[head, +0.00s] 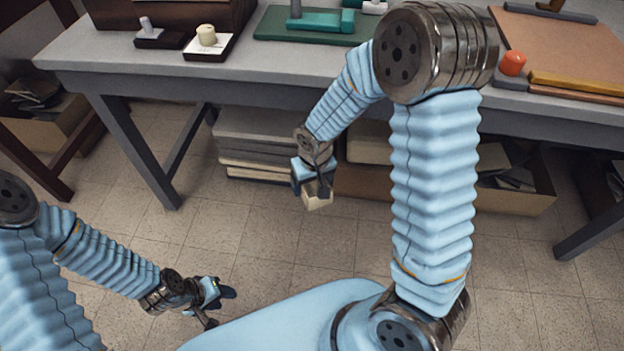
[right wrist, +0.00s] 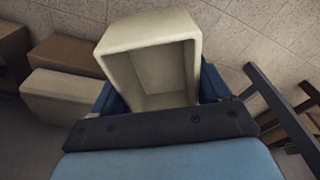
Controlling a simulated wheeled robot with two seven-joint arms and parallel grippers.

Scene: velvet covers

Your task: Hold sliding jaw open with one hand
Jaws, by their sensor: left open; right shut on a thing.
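My right gripper (head: 308,178) is shut on a small cream hollow box (head: 318,196), held in the air in front of the table. In the right wrist view the cream box (right wrist: 122,52) sits between the blue fingers, its open side showing. My left gripper (head: 219,307) is open and empty, low at the lower left, over the floor. A green device with a teal block (head: 320,20) stands on a green board at the back of the table. I cannot tell whether this is the one with the sliding jaw; its top is cut off.
The grey table (head: 270,85) spans the back. On it are a cream knob on a small base (head: 207,36), a dark wooden box (head: 165,12), an orange knob (head: 512,62) and a brown board (head: 560,45). Tiled floor is clear in front.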

